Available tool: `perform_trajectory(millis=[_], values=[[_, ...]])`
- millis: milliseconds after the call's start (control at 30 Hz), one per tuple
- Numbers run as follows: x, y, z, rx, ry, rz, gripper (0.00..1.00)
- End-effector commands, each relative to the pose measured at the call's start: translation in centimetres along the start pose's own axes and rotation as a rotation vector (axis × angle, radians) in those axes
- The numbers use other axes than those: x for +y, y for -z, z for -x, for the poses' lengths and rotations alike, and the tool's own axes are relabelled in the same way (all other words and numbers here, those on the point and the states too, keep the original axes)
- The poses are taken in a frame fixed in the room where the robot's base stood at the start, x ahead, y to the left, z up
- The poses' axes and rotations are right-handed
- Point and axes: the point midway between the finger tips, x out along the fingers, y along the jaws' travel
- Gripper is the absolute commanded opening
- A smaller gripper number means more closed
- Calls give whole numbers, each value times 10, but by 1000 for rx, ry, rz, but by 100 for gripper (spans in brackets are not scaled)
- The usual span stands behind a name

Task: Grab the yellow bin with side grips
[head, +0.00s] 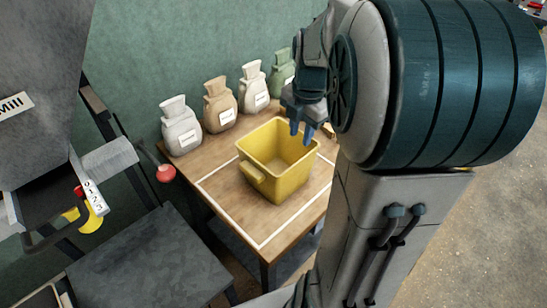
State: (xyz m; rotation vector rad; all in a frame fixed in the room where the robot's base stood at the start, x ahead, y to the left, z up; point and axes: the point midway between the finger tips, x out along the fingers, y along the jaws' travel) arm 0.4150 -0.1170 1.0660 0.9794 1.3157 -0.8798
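The yellow bin (280,187) stands upright on a wooden table (214,160), inside a white outline marked on the tabletop. It is open at the top and looks empty. One side grip (251,174) sticks out on its left side; the opposite grip is mostly hidden behind my arm. My gripper (301,131) hangs above the bin's far right rim with its blue fingers pointing down. The two fingers show a small gap with nothing between them. I cannot tell from this view whether they touch the rim.
Several labelled sacks, including a white one (180,126) and a brown one (220,105), line the table's back edge by the green wall. A grey mill (50,75) with a red-knobbed lever (165,173) stands at left. A dark metal surface (150,262) lies at front left.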

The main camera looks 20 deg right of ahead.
Motion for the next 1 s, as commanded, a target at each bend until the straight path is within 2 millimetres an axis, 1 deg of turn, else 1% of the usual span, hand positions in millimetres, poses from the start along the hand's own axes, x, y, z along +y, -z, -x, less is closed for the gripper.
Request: perform_trajectory(millis=[67, 167, 400, 500, 767, 900, 1000], values=[[0, -2, -3, 4, 1, 19, 29], [0, -3, -15, 6, 3, 28, 29], [-1, -2, -63, 7, 3, 26, 29], [-1, -2, -77, 6, 3, 27, 29], [-4, -2, -96, 6, 2, 25, 29], [-9, -2, -118, 7, 3, 25, 29], [-9, -2, -131, 6, 2, 26, 29]])
